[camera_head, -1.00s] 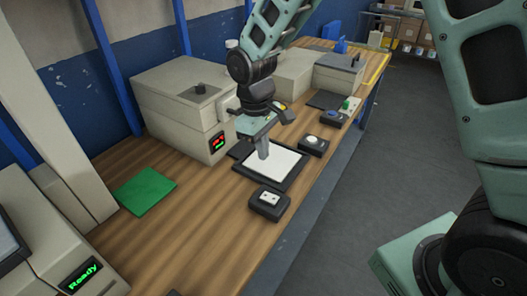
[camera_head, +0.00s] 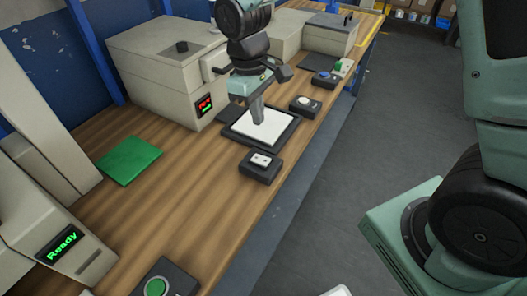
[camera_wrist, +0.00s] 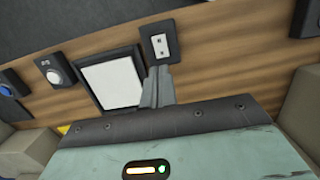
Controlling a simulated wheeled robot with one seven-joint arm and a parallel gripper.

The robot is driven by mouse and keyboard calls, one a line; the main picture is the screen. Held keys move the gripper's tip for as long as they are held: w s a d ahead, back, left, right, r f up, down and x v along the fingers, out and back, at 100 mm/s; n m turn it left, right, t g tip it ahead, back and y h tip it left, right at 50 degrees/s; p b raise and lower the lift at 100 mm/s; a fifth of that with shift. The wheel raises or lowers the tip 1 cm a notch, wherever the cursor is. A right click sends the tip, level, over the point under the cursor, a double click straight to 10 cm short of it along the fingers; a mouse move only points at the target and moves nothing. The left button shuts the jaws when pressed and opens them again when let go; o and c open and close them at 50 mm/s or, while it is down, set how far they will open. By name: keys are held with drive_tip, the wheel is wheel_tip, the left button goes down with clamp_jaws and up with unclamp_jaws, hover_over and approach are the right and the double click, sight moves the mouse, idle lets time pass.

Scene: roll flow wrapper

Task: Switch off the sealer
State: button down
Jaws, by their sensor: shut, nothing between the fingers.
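My gripper (camera_head: 258,121) is shut and empty, pointing down over a white pad in a black frame (camera_head: 272,130). Its closed fingers (camera_wrist: 157,85) show in the wrist view, beside the pad (camera_wrist: 110,80). A black box with a white two-dot switch face (camera_head: 261,162) stands just in front of the pad; the wrist view shows it (camera_wrist: 160,44) just beyond the fingertips. No label names the sealer.
A black box with a white round knob (camera_head: 305,104) and a blue-button box (camera_head: 324,78) stand farther along the bench. A green-button box (camera_head: 155,286) is at the near end. A "Ready" screen (camera_head: 62,243) is at left. A green sheet (camera_head: 128,160) lies flat.

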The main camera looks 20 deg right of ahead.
sight(265, 161)
drive_tip(key=f, duration=0.4)
drive_tip(key=s+f+p, duration=0.1)
drive_tip(key=f, duration=0.3)
drive_tip(key=d+f+p, duration=0.1)
drive_tip(key=f, duration=0.3)
drive_tip(key=shift+s+f, duration=0.15)
drive_tip(key=shift+f, duration=0.1)
drive_tip(key=shift+s+f, duration=0.1)
drive_tip(key=shift+f, duration=0.25)
drive_tip(key=shift+r, duration=0.15)
drive_tip(key=shift+w+a+r, duration=0.15)
drive_tip(key=shift+w+a, duration=0.35)
drive_tip(key=shift+w, duration=0.2)
